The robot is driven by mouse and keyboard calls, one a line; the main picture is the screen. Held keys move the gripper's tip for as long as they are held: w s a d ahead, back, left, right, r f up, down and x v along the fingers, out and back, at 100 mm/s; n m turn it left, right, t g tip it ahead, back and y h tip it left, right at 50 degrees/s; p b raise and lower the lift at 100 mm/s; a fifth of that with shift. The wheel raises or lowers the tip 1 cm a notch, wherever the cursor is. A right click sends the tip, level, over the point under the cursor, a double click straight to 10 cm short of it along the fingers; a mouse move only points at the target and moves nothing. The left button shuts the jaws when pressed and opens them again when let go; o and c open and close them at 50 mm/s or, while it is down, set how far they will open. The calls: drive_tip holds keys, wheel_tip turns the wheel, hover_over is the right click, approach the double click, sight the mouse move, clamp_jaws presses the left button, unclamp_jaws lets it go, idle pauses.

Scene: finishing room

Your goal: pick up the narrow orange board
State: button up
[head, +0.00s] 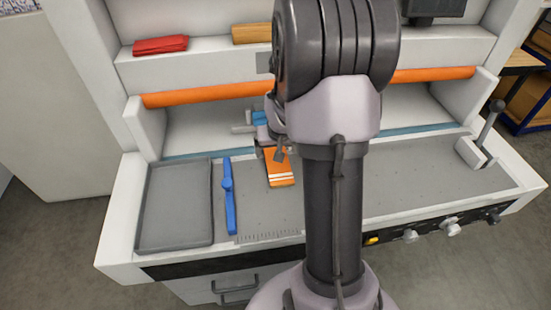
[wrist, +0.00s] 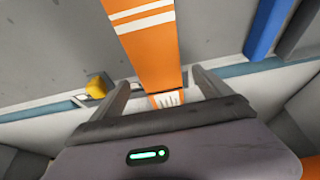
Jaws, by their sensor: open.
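The narrow orange board (head: 281,172) with white stripes lies on the grey worktop, right of the blue tool, and is partly covered by my gripper in the head view. In the wrist view the orange board (wrist: 151,48) runs from the top edge down toward the space between my fingers. My gripper (wrist: 162,88) is open, one finger to each side of the board's near end, with gaps visible. In the head view my gripper (head: 272,150) is at the board's far end, its tips mostly hidden. I cannot tell its height above the board.
A blue tool (head: 229,200) and a grey tray (head: 142,215) lie to the left. A ruler strip (head: 268,238) runs along the front. An orange rail (head: 430,75) crosses behind. A lever (head: 487,128) stands at right. A yellow block (wrist: 97,86) is beside one finger.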

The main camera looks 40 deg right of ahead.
drive_tip(key=shift+x, duration=1.05)
